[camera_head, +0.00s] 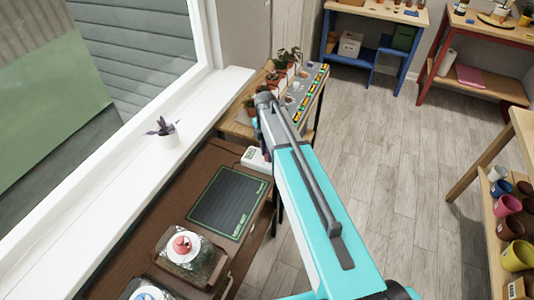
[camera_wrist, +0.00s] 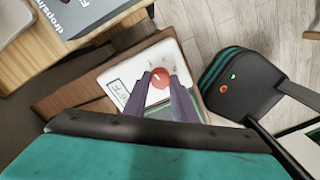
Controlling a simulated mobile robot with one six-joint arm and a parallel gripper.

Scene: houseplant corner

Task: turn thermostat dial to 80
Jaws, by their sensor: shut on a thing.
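The thermostat is a white box (camera_wrist: 118,72) in the wrist view, with a small display (camera_wrist: 119,93) on its left and a red dial (camera_wrist: 160,77) on its face. My gripper (camera_wrist: 161,84) has its two purple fingers on either side of the dial and is shut on it. The display's reading is too small to make out, and so are the marks around the dial. In the head view the thermostat (camera_head: 254,160) shows only partly beside my arm, which hides its dial and my gripper.
A dark mat (camera_head: 229,204) lies on the brown bench in front of the thermostat. Glass containers with a red-topped lid (camera_head: 182,245) and a blue-topped lid (camera_head: 146,294) stand nearer. Potted plants (camera_head: 286,58) stand beyond. A small potted plant (camera_head: 167,135) is on the windowsill.

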